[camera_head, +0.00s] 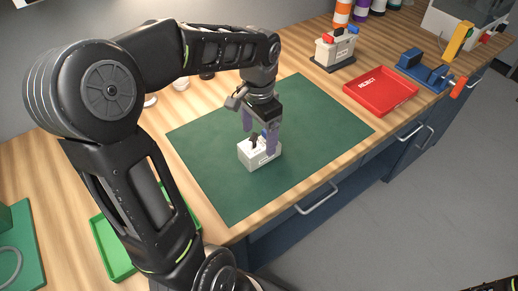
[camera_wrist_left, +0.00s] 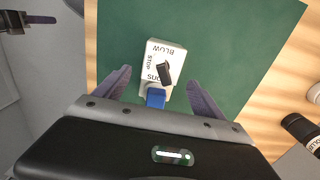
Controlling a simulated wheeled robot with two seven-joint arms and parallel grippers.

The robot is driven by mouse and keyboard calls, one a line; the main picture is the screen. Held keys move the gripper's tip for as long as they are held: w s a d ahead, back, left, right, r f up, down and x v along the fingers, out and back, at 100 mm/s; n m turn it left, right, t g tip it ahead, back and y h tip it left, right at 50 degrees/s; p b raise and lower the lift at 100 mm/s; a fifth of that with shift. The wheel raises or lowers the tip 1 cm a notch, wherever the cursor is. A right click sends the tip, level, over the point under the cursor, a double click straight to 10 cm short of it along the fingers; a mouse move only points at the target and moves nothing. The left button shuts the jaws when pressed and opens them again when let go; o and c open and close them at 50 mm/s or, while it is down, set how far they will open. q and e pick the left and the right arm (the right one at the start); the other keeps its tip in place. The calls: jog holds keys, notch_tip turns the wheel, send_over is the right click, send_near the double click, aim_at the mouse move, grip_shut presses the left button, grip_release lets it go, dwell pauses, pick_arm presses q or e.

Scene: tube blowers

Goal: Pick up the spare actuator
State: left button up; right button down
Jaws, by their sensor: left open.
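A small white box (camera_head: 262,153) with a black lever and a blue part sits on the green mat (camera_head: 215,190); it appears to be the spare actuator. In the left wrist view the white box (camera_wrist_left: 153,62) shows the words BLOW and STOP, a black lever and a blue part on its near end. My left gripper (camera_head: 259,132) is open, just above the box. In the left wrist view the fingers of my left gripper (camera_wrist_left: 158,80) are spread on either side of the box, with gaps. Part of my right gripper (camera_wrist_left: 40,19) shows at the upper left; its jaws are unclear.
A similar white unit (camera_head: 335,50) with red and blue parts stands on a dark base at the back. A red REJECT tray (camera_head: 380,92) lies right of the mat. A blue fixture (camera_head: 422,70) stands beyond it. A green tray (camera_head: 118,262) is partly behind my left arm.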

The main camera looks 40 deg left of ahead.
aim_at(259, 142)
pick_arm(q)
jog(key=shift+f+p, duration=0.5)
jog(key=shift+f, duration=2.1)
jog(key=shift+c, duration=0.2)
grip_shut()
